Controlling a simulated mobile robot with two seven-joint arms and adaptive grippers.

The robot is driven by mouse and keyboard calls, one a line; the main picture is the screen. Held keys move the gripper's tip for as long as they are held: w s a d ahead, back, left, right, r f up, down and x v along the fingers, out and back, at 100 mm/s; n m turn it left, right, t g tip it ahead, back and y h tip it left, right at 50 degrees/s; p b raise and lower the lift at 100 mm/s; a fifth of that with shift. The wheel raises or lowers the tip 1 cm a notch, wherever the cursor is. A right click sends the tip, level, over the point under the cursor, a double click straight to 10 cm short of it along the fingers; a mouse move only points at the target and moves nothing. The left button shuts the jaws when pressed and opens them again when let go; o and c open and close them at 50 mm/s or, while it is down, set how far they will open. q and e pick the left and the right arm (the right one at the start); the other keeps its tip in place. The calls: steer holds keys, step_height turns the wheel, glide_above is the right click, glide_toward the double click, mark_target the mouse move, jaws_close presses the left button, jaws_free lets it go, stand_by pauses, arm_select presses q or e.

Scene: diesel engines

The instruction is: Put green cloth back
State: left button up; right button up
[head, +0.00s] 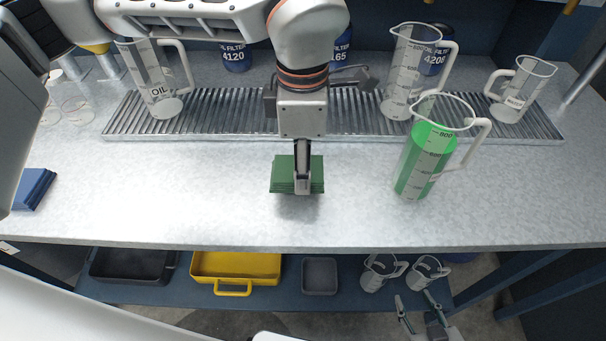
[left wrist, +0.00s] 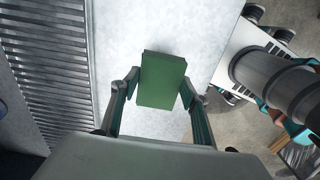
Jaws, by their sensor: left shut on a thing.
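The green cloth (head: 283,173) is a folded stack on the grey worktop, in the middle of the head view. My left gripper (head: 302,188) comes down over it and is shut on it. In the left wrist view the cloth (left wrist: 162,80) sits between the two fingers of my left gripper (left wrist: 163,82). Whether the cloth touches the worktop, I cannot tell. My right gripper (head: 414,298) is low at the bottom right of the head view, below the worktop's front edge. Its fingers are apart and empty.
A jug of green liquid (head: 424,165) stands right of the cloth. An oil jug (head: 158,85) and other clear jugs stand on the drain grate (head: 235,110). Blue cloths (head: 34,188) lie at the left. A yellow tray (head: 237,265) is on the lower shelf.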

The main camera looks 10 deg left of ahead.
arm_select(q)
steer(key=shift+f, duration=1.85)
steer(key=shift+f, duration=0.1)
steer(key=shift+f, duration=0.1)
steer(key=o, duration=1.1)
steer(key=shift+c, duration=0.2)
step_height(320, 180, up, 12)
steer(key=shift+r+p, duration=0.2)
steer(key=shift+p, duration=0.3)
